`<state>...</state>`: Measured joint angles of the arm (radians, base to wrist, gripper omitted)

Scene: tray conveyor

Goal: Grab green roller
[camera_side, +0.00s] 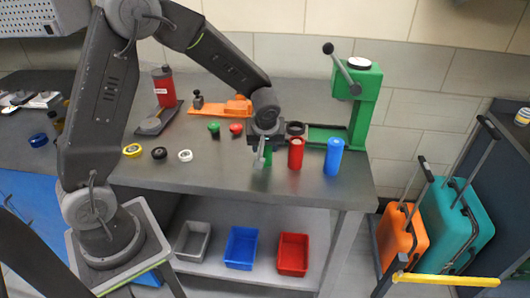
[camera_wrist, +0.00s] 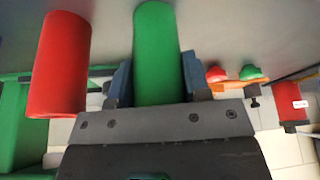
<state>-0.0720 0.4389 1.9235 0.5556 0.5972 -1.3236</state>
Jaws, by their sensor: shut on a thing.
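The green roller (camera_wrist: 155,50) stands between the two fingers of my gripper (camera_wrist: 157,85) in the wrist view. My gripper is shut on it, with one finger on each side. In the side view my gripper (camera_side: 264,142) is low over the table, and only a part of the green roller (camera_side: 267,155) shows below and behind the fingers. I cannot tell whether the roller touches the table.
A red roller (camera_side: 295,154) stands close to the right of my gripper, with a blue roller (camera_side: 333,157) beyond it. A green press (camera_side: 362,105) stands behind them. Red and green knobs (camera_side: 214,128) lie to the left. Coloured bins (camera_side: 241,248) sit below.

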